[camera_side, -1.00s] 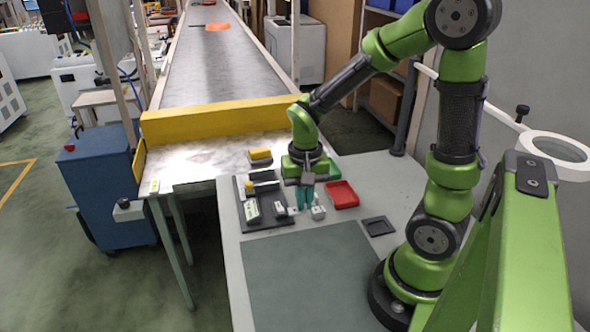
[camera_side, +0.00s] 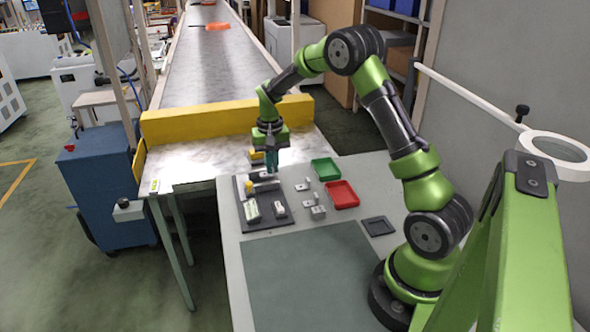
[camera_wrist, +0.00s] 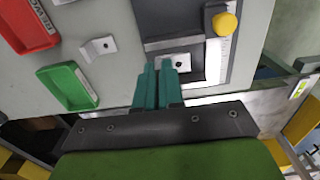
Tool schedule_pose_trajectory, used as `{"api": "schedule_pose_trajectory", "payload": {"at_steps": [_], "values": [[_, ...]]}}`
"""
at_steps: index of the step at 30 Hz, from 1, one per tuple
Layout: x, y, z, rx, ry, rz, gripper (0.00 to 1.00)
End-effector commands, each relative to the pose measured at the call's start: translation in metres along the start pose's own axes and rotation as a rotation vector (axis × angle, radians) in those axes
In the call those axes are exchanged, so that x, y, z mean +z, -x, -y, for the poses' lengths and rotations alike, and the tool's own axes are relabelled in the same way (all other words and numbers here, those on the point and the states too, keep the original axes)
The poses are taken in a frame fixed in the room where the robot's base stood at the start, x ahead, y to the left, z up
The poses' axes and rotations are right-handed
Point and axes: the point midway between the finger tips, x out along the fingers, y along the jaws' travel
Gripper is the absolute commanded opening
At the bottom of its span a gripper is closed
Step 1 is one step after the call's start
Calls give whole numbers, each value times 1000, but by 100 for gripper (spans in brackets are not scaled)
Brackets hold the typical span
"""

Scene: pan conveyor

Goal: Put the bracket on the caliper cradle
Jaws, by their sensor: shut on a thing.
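My gripper (camera_side: 271,166) is over the far end of the dark fixture tray (camera_side: 267,225), its teal fingers pointing down. In the wrist view my gripper (camera_wrist: 160,78) has its fingers close together. A small light-grey bracket (camera_wrist: 179,62), with a dark hole in its plate, shows at the fingertips, partly hidden by them. It lies over or on the dark fixture; I cannot tell if it touches. The caliper cradle seems to be the dark part (camera_wrist: 192,78) with the yellow knob (camera_wrist: 224,23) beside it. The knob also shows in the side view (camera_side: 249,186).
Loose metal pieces (camera_side: 318,211) lie right of the fixture, one also in the wrist view (camera_wrist: 99,47). A red tray (camera_side: 342,194) and green tray (camera_side: 325,169) stand further right. The yellow conveyor barrier (camera_side: 220,120) is behind. The green-grey mat (camera_side: 305,280) is clear.

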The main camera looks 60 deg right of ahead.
Motion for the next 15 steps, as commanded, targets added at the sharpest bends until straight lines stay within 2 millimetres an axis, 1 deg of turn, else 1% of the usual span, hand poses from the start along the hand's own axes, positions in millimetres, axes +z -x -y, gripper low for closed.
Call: {"api": "schedule_pose_trajectory", "payload": {"at_steps": [1, 8, 12, 15], "values": [[-5, -1, 2, 0, 0, 0, 0], [-16, -2, 7, 0, 1, 0, 0], [-14, -26, 6, 1, 0, 4, 0], [-14, -36, 6, 0, 0, 2, 0]]}}
